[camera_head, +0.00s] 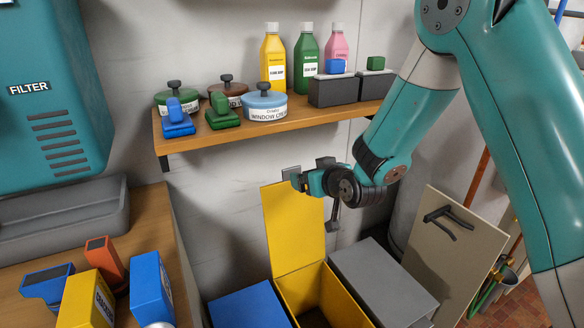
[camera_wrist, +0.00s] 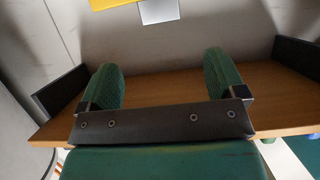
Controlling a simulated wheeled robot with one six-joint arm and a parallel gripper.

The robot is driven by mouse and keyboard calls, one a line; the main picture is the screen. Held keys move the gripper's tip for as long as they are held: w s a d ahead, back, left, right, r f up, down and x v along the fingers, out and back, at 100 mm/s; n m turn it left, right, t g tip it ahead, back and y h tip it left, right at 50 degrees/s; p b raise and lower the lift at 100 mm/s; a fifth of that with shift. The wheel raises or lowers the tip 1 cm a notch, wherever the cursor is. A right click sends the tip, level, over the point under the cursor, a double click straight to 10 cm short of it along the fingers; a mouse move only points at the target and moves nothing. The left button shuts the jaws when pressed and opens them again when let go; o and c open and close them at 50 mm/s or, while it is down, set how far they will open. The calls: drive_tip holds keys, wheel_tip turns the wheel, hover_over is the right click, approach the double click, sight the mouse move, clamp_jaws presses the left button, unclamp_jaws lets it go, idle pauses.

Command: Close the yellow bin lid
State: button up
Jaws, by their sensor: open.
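The yellow bin (camera_head: 345,300) stands low at the center, with its dark inside showing. Its yellow lid (camera_head: 293,235) is open and stands upright near the wall at the back of the bin. My gripper (camera_head: 306,172) is open and empty. In the head view it overlaps the picture just above the lid's top edge; I cannot tell how far in front of the lid it is. In the wrist view the spread jaws (camera_wrist: 162,75) have nothing between them. A yellow patch at that view's top edge is too cropped to identify.
A wooden shelf (camera_head: 290,125) with bottles, tins and dark boxes runs above the bin. A blue bin lid (camera_head: 250,308) lies shut at left, a grey bin lid (camera_head: 385,280) shut at right. A counter (camera_head: 150,220) with cartons is at left, a beige door panel (camera_head: 455,250) at right.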

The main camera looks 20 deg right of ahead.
sight(292, 168)
drive_tip(key=p+x, duration=0.2)
drive_tip(key=x, duration=1)
drive_tip(key=shift+w+a+f, duration=0.1)
drive_tip(key=shift+w+f, duration=0.15)
drive_tip(key=shift+w, duration=0.1)
drive_tip(key=c, duration=1.3)
drive_tip(key=shift+s+f, duration=0.1)
